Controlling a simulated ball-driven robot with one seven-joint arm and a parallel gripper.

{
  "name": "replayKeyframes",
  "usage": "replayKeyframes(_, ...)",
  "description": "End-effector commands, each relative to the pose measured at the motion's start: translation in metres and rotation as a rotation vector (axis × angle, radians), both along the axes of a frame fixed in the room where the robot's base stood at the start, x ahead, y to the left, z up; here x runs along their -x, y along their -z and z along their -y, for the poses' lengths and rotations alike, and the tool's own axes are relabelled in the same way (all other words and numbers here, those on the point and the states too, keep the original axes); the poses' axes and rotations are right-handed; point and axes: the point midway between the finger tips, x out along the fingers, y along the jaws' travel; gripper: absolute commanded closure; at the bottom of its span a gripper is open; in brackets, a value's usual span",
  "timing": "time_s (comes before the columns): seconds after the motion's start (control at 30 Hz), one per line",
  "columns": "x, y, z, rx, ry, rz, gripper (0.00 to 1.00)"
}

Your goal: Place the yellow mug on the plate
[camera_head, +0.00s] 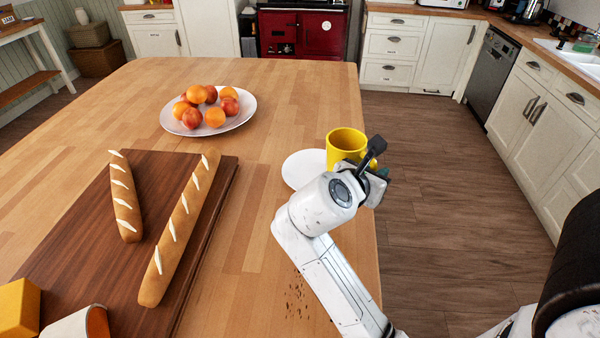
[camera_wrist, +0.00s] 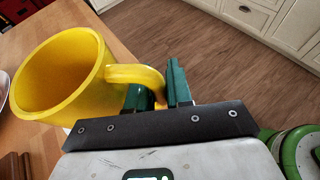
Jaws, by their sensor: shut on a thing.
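The yellow mug (camera_head: 345,146) is upright at the right edge of the wooden island, over the right part of the white plate (camera_head: 303,168) in the head view. I cannot tell whether its base touches the plate, because my arm hides the lower part. In the wrist view the mug (camera_wrist: 62,78) fills the left side, with its handle towards my gripper (camera_wrist: 160,88). The green fingers are shut on the handle. My gripper (camera_head: 376,166) is to the right of the mug in the head view, partly hidden by my wrist.
A large plate (camera_head: 245,118) of oranges and peaches stands further back on the island. A dark cutting board (camera_head: 75,235) with two baguettes (camera_head: 180,228) lies to the left. The island's right edge is close to the mug, with open floor beyond. Bare wood lies between board and plate.

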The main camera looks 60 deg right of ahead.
Motion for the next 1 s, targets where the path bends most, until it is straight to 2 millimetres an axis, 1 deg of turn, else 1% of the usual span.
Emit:
replayKeyframes(0.07, -0.005, 0.002, 0.005, 0.001, 0.002, 0.0, 1.0)
replayKeyframes(0.17, -0.018, 0.01, 0.017, 0.001, 0.004, 0.0, 1.0)
replayKeyframes(0.47, -0.069, 0.039, 0.061, 0.0, 0.001, 0.001, 1.0)
replayKeyframes(0.5, -0.073, 0.048, 0.064, -0.001, 0.002, -0.004, 1.0)
replayKeyframes(0.6, -0.084, 0.066, 0.074, 0.0, 0.001, -0.003, 1.0)
replayKeyframes(0.73, -0.095, 0.083, 0.083, 0.0, 0.0, -0.001, 1.0)
replayKeyframes(0.93, -0.102, 0.094, 0.089, 0.001, 0.001, 0.002, 1.0)
replayKeyframes(1.0, -0.105, 0.1, 0.092, 0.001, 0.001, -0.001, 1.0)
